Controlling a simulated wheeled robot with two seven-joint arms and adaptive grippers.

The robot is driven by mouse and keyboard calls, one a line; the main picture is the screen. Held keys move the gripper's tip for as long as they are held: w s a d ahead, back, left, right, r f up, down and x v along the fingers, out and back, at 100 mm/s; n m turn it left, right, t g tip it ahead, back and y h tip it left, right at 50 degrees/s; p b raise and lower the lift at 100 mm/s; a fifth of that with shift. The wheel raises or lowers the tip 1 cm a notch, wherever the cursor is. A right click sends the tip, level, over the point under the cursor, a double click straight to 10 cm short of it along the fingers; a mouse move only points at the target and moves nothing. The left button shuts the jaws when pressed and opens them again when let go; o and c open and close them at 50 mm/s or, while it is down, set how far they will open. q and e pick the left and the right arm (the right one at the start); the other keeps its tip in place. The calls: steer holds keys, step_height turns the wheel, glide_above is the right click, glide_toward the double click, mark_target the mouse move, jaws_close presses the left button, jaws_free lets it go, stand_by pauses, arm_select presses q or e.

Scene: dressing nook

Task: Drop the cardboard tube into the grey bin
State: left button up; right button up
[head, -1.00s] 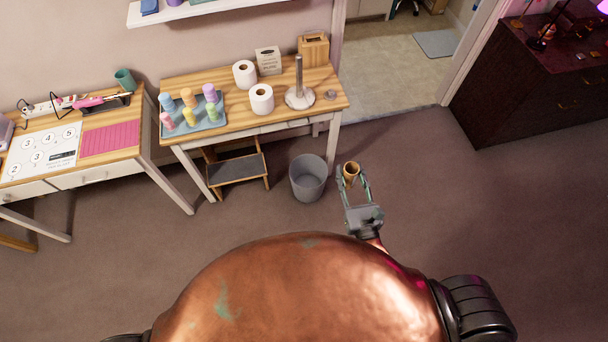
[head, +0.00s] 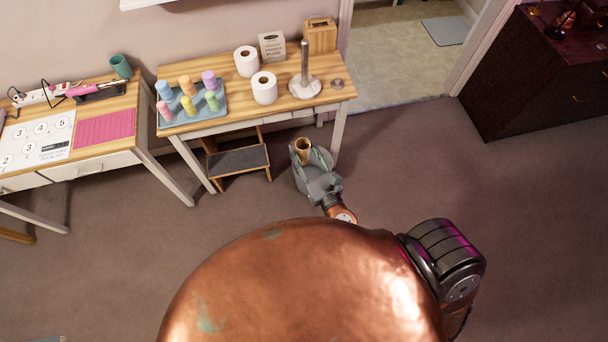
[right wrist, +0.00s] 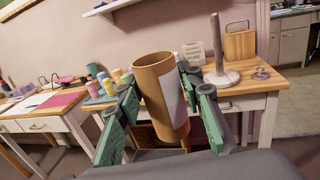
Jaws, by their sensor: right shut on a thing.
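The cardboard tube (head: 303,146) is a brown, open-ended cylinder. My right gripper (head: 308,158) is shut on it and holds it upright in the head view. In the right wrist view the tube (right wrist: 152,90) sits between the two green-padded fingers, with a pale label on its side.
A desk is at left, a dark cabinet (head: 530,75) at right. Floor on the right is clear.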

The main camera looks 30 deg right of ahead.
arm_select(q)
steer(key=w+d+f+t+h+b, duration=0.1)
steer(key=w+d+f+t+b, duration=0.2)
steer(key=w+b, duration=0.7)
steer(key=w+d+f+h+b, duration=0.15)
steer(key=w+d+b, duration=0.3)
steer(key=b, duration=1.15)
steer(key=w+d+f+t+h+b, duration=0.15)
steer(key=w+d+f+b, duration=0.35)
steer(key=b, duration=0.8)
steer(key=shift+a+f+t+y+b, duration=0.15)
steer(key=shift+a+f+t+b, duration=0.3)
steer(key=shift+f+t+b, duration=0.5)
steer(key=shift+a+f+t+y+b, duration=0.15)
steer(key=shift+a+f+t+b, duration=0.4)
steer(key=shift+b, duration=0.6)
arm_select(e)
steer(key=w+d+f+m+h, duration=0.1)
steer(key=w+d+f, duration=0.6)
steer(key=f, duration=1.4)
steer(key=w+d+f+m+g+h, duration=0.1)
steer(key=w+d+f+h, duration=0.3)
steer(key=f, duration=1.7)
steer(key=w+d+f+m+g+h, duration=0.1)
steer(key=w+d+f+m+h, duration=0.2)
steer(key=w+d+f, duration=0.7)
steer(key=shift+w+f, duration=2.35)
steer(key=shift+f, duration=3.15)
